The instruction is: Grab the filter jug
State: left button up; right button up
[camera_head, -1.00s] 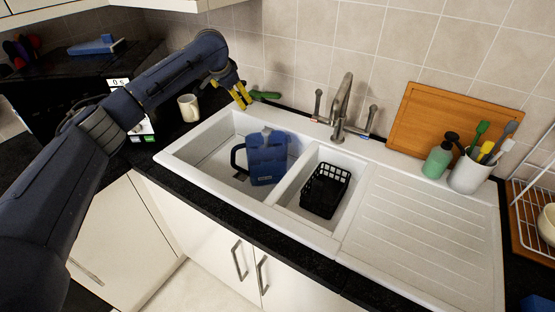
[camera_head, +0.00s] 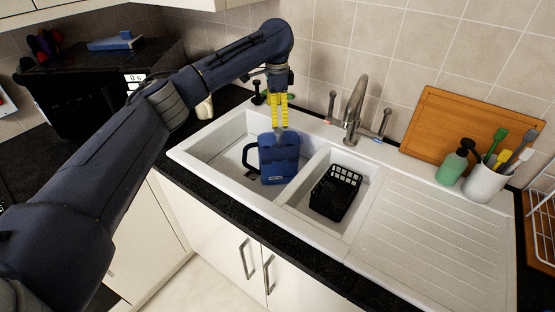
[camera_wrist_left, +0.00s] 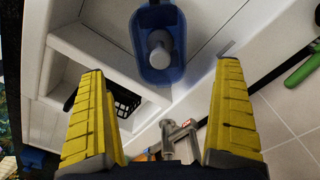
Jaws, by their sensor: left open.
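The filter jug (camera_head: 279,160) is blue with a dark handle on its left side and a grey piece at its top. It stands in the left basin of the white sink (camera_head: 208,150). The left wrist view shows the jug (camera_wrist_left: 174,68) from above, beyond the fingertips, with the grey piece inside its rim. My left gripper (camera_head: 280,124) has yellow fingers pointing down, just above the back of the jug. In the left wrist view the gripper (camera_wrist_left: 165,90) is open, with nothing between its fingers. My right gripper is not in view.
A black basket (camera_head: 335,192) sits in the small basin. The tap (camera_head: 354,110) stands behind the sink, right of my gripper. A cutting board (camera_head: 440,125), a green bottle (camera_head: 453,166) and a white brush cup (camera_head: 484,182) stand at the back right. The drainboard (camera_head: 430,235) is clear.

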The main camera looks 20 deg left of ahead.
aim_at(277, 146)
pick_arm(q)
notch_tip(277, 146, down, 13)
jog(key=shift+r, duration=0.1)
dwell(0.7)
jog(key=shift+f, duration=0.3)
dwell(0.6)
jog(key=c, duration=1.3)
jog(key=shift+r, duration=0.15)
jog(key=shift+c, duration=0.7)
jog(key=shift+r, duration=0.1)
